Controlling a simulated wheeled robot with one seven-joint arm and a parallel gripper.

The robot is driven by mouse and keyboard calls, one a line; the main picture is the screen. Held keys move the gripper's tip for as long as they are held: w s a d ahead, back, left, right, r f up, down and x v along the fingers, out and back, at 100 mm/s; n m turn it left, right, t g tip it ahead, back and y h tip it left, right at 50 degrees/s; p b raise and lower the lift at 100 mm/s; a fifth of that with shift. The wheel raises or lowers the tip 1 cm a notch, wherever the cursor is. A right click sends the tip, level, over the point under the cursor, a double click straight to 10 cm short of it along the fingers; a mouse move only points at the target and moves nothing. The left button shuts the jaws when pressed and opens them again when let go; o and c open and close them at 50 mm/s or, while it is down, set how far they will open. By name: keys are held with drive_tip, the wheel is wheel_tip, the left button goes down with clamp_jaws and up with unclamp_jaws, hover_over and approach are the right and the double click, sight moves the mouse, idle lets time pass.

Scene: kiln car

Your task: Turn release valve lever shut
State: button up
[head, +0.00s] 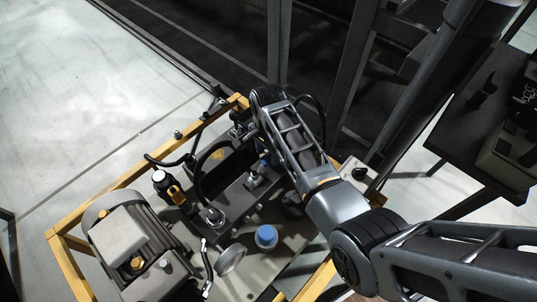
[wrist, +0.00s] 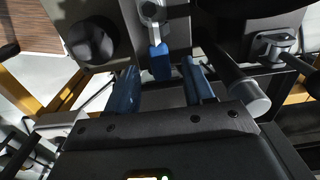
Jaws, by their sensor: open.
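The release valve lever (wrist: 158,60) shows at the top middle of the wrist view. It is a short metal arm with a blue end, fixed at a round metal pivot on a dark block. My gripper (wrist: 160,72) is open, with one dark blue finger on each side of the lever's blue end. Gaps show between the lever and both fingers, and I cannot tell how deep the lever sits between them. In the head view my arm reaches over the yellow-framed hydraulic unit (head: 68,262), and its wrist hides most of the gripper and lever.
A grey motor (head: 125,240) sits at the unit's lower left. A blue cap (head: 266,236) and a black-and-yellow fitting (head: 168,188) stand on the unit. In the wrist view a black round knob (wrist: 90,42) is left of the lever, and a grey cylinder (wrist: 245,92) is close right of the fingers.

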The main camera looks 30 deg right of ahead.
drive_tip(key=shift+f, duration=0.9)
drive_tip(key=shift+c, duration=0.3)
clamp_jaws()
